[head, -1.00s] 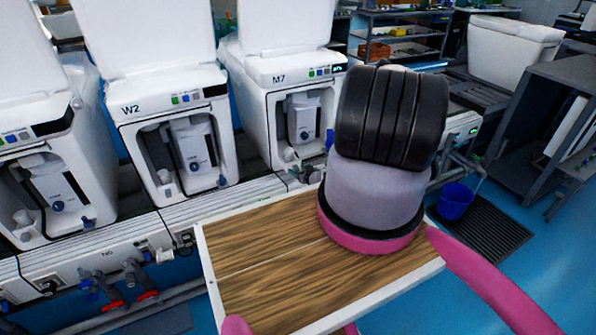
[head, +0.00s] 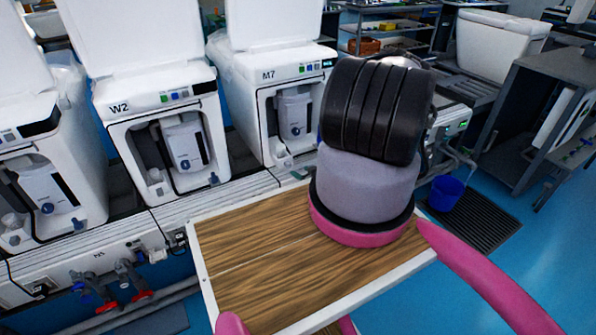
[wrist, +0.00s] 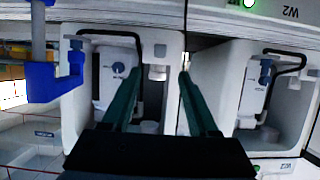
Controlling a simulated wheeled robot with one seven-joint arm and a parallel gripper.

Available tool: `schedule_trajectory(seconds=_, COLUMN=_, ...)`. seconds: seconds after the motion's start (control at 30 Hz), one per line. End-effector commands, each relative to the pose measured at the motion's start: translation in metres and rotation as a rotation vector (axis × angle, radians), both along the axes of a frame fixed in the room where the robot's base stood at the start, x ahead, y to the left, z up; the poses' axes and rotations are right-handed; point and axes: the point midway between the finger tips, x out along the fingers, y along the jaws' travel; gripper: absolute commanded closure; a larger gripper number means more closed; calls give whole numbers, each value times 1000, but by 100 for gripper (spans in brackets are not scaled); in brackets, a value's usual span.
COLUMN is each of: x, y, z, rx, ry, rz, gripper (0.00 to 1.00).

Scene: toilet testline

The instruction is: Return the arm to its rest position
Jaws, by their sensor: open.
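In the wrist view, my gripper (wrist: 160,85) shows as two dark green fingers set well apart, with nothing between them. Behind the fingers are the open fronts of white toilet units, one on the left (wrist: 75,110) and one on the right (wrist: 225,75). The view appears turned over, as the W2 label is upside down. In the head view, my arm's thick grey and black link with a pink ring fills the middle right, above the wooden board. The gripper itself does not show in the head view.
White units W2 (head: 160,95) and M7 (head: 270,75) stand in a row on a rail (head: 170,215). A wooden board (head: 260,275) lies in front. A blue fitting (wrist: 55,80) is close at left in the wrist view. Open blue floor lies right.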

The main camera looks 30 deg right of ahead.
Motion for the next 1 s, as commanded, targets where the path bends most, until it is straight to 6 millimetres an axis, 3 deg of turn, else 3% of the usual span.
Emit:
schedule_trajectory(seconds=0.63, x=5, y=-6, z=8, rx=-10, ry=15, rz=11, gripper=40)
schedule_trajectory(seconds=0.77, x=24, y=-24, z=31, rx=-35, ry=70, rz=39, gripper=40)
schedule_trajectory(seconds=1.0, x=67, y=-55, z=109, rx=-93, ry=222, rz=68, gripper=40)
